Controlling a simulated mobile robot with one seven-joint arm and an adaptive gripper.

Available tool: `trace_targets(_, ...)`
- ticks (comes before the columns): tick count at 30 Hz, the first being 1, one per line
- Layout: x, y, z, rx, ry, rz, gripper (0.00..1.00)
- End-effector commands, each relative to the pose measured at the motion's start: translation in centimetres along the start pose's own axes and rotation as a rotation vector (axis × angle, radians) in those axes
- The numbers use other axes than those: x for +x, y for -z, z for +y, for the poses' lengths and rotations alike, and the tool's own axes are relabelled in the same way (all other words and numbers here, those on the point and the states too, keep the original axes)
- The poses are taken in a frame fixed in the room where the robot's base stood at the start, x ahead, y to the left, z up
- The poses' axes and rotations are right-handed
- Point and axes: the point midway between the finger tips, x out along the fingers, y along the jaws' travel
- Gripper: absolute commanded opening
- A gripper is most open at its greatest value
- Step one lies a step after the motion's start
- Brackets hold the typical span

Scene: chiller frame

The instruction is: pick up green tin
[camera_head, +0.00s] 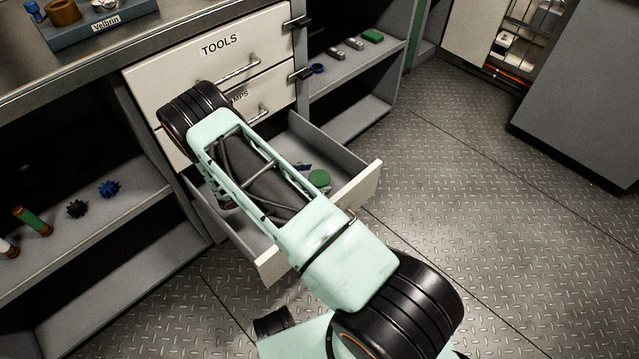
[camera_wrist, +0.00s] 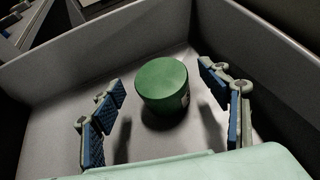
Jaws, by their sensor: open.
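The green tin (camera_wrist: 161,84) is a short round tin standing upright on the drawer floor in the wrist view. In the head view the green tin (camera_head: 319,178) shows inside the open bottom drawer (camera_head: 361,186), beside my arm. My gripper (camera_wrist: 165,115) is open and empty in the wrist view. Its blue-padded fingers are to the left and right of the tin, apart from it, with the tin a little beyond them.
The drawer walls (camera_wrist: 75,55) surround the tin closely at the back and right. The closed TOOLS drawer (camera_head: 220,62) is above. A shelf (camera_head: 340,62) with small parts stands to the right. The floor (camera_head: 480,200) is clear.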

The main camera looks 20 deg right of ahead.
Motion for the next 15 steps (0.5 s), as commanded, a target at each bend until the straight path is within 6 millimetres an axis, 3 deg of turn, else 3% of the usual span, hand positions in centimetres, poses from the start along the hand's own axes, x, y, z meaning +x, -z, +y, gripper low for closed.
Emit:
trace_targets(3, -0.06, -0.03, 0.01, 0.0, 0.0, 0.0, 0.67)
trace_targets(15, -0.09, -0.02, 0.02, 0.0, 0.0, 0.0, 0.23)
